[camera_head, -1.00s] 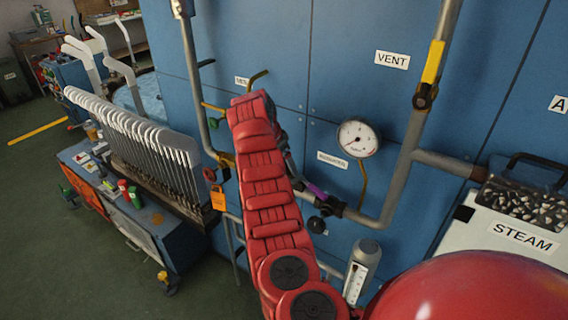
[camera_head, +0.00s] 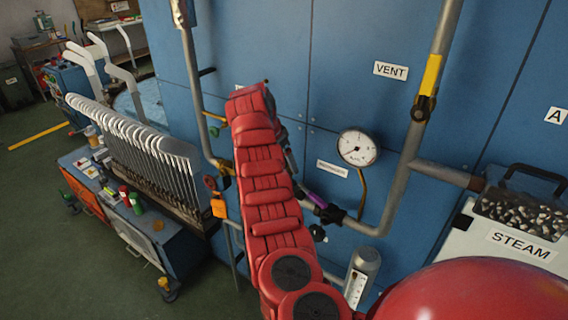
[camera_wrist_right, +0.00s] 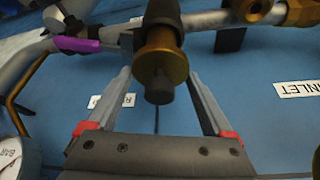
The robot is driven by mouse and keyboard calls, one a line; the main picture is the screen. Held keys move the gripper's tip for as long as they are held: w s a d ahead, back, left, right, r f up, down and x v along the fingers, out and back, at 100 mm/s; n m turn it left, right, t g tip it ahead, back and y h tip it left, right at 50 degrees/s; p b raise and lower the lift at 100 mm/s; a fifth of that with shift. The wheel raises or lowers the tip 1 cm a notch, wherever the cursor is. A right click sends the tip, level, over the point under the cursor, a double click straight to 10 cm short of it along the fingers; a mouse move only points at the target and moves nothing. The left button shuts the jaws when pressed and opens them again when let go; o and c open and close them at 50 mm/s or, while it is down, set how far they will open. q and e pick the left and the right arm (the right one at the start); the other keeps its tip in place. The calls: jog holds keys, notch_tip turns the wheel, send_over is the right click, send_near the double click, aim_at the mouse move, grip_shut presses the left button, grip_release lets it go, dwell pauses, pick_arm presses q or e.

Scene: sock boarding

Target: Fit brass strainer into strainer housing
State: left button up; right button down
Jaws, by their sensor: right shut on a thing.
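My right gripper shows in the right wrist view (camera_wrist_right: 160,82), with its grey fingers on either side of a brass part. This part, which looks like the brass strainer (camera_wrist_right: 160,42), has a round collar and a dark knob at its near end. A black cylinder (camera_wrist_right: 162,12) lies in line beyond it. I cannot tell whether the strainer is inside the housing. In the head view my red right arm mostly hides its gripper. A dark fitting on the pipe, probably the strainer housing (camera_head: 331,214), sits beside a purple lever (camera_head: 315,200). My left gripper is out of view.
The blue panel carries grey pipes (camera_head: 408,165), a yellow-handled valve (camera_head: 427,95) and a pressure gauge (camera_head: 358,147). A steam box (camera_head: 520,245) stands at right. A rack of sock forms (camera_head: 150,150) stands on a cart at left. Open green floor (camera_head: 50,240) lies at lower left.

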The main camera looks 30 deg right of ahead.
jog(key=shift+r+p, duration=0.55)
jog(key=shift+r, duration=1.05)
jog(key=shift+b, duration=0.35)
dwell(0.6)
jog(key=shift+f+b, duration=2.3)
jog(key=shift+f, duration=1.35)
grip_release()
jog(key=w+p+v, duration=0.1)
jog(key=p+v, duration=0.1)
jog(key=v, duration=1.5)
jog(key=shift+s+r, duration=0.25)
jog(key=shift+s, duration=0.25)
